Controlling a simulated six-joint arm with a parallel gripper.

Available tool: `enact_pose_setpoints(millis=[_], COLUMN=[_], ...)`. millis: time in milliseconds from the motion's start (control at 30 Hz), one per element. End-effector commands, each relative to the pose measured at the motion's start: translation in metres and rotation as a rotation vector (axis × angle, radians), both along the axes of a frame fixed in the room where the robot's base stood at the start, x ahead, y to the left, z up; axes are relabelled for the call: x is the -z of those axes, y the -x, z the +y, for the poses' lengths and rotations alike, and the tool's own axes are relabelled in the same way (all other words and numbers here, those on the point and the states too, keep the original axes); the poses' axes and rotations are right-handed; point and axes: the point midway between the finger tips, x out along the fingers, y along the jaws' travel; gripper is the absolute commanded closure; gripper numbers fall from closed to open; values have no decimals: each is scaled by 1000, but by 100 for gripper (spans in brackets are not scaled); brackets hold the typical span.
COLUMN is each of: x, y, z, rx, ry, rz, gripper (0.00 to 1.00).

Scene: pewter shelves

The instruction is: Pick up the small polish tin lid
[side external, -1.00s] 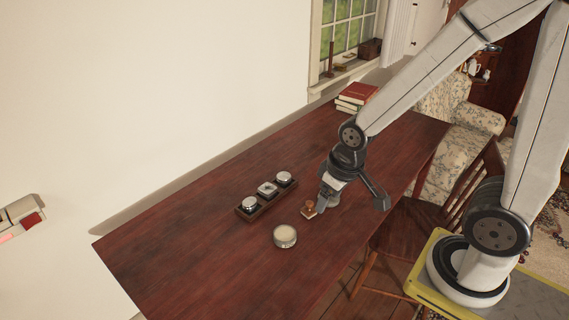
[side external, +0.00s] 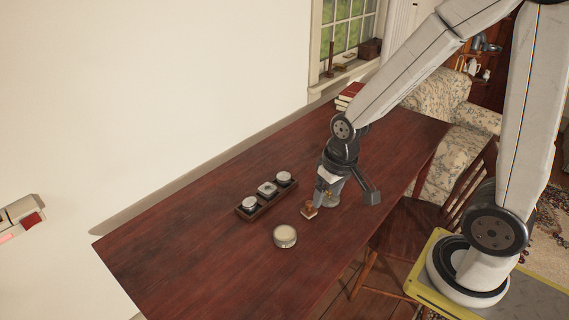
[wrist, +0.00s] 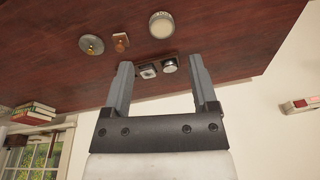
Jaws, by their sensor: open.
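A round tin with a pale top (side external: 285,236) stands alone on the table; it also shows at the top of the wrist view (wrist: 162,25). I cannot tell whether its top is a separate lid. A dark rack (side external: 262,205) holds three small round-topped silvery pieces, one of which (wrist: 169,65) shows between my fingers in the wrist view. I cannot tell which piece is the polish tin lid. My gripper (wrist: 160,66) is open, with nothing visibly held. In the side view it is low over the table, right of the rack.
A small wooden-handled stamp (side external: 310,209) stands between the rack and my gripper. A round disc with a brass knob (wrist: 91,45) lies beside it. Books (side external: 349,96) are at the far end, and a chair (side external: 410,225) stands at the near edge. The table's left part is clear.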

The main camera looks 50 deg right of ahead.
Motion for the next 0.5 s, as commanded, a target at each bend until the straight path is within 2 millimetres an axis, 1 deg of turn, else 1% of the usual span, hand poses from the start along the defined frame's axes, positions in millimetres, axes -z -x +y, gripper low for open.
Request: enact_pose_setpoints(millis=[267, 500], x=[25, 51], y=[-29, -53], z=[-34, -67], rx=[345, 653], ry=[-137, -293], rz=[143, 258], gripper=[25, 25])
